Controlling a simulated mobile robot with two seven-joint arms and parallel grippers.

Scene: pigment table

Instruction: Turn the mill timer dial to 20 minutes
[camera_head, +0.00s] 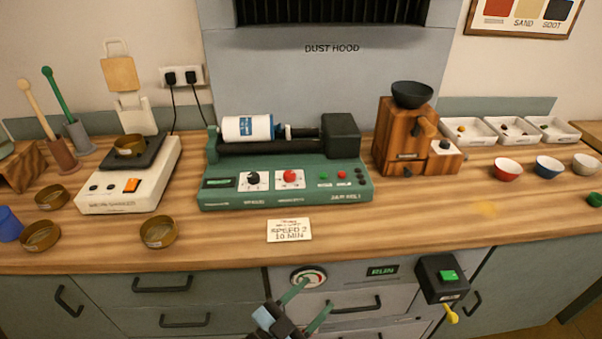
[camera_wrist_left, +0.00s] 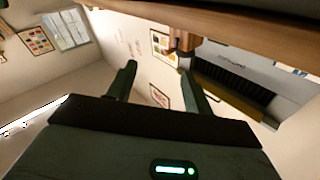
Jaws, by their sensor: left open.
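The green mill (camera_head: 285,187) stands on the wooden bench with a white jar (camera_head: 248,128) lying on its rollers. Its front panel has a black knob (camera_head: 253,178) and a red knob (camera_head: 289,176), each on a white scale. The labels are too small to tell which is the timer dial or what it is set to. My left gripper (camera_head: 318,293) is open and empty, below and in front of the bench edge, apart from the mill. Its two fingers also show spread in the left wrist view (camera_wrist_left: 157,68). My right gripper is out of view.
A card (camera_head: 289,230) reading "SPEED 2 10 MIN" lies before the mill. A scale (camera_head: 130,182) stands left, a wooden grinder (camera_head: 402,138) right. A round gauge (camera_head: 308,277) and a black box with a green button (camera_head: 441,277) are on the cabinet front.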

